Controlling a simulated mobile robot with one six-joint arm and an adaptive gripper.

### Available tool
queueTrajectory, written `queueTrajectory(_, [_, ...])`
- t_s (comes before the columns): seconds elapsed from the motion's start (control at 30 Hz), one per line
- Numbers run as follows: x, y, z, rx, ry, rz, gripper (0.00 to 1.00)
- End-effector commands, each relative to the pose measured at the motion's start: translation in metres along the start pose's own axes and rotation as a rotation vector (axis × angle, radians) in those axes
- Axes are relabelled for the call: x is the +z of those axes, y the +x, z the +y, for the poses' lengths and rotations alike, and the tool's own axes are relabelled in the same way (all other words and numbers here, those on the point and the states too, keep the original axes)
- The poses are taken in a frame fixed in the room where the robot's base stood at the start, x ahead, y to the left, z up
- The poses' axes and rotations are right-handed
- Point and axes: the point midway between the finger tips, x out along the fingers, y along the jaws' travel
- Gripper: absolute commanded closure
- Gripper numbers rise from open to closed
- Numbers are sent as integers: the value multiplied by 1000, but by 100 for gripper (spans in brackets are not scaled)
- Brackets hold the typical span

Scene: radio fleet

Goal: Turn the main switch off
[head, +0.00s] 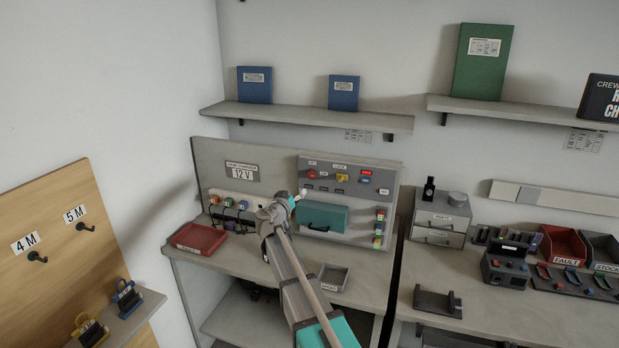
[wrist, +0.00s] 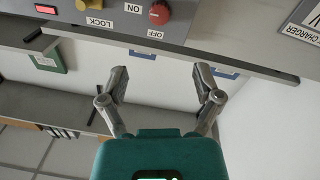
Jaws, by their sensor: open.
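A red round knob (head: 312,173) with ON and OFF labels sits on the grey upright panel (head: 378,200) at the back of the bench. I take it for the main switch; its set position is too small to tell. In the wrist view, which is upside down, the red knob (wrist: 159,13) shows at the top edge, partly cut off, beside its OFF label. My gripper (head: 299,196) is in front of the panel, lower left of the knob. In the wrist view my gripper (wrist: 160,80) has its fingers apart, empty and clear of the knob.
A yellow-orange knob (head: 342,178) marked LOCK and a lit red display (head: 366,172) sit right of the red knob. A teal box (head: 325,217) lies below them. A red tray (head: 198,239) and a small grey tray (head: 333,277) are on the bench. A shelf (head: 310,115) hangs above.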

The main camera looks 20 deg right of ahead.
Motion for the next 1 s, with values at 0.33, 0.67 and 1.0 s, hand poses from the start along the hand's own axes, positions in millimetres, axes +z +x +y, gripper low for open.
queueTrajectory(0.33, [0,19,-1,2,0,-1,17])
queueTrajectory(0.67, [0,66,-1,2,0,-1,17])
queueTrajectory(1.0, [0,116,-1,1,0,-1,17])
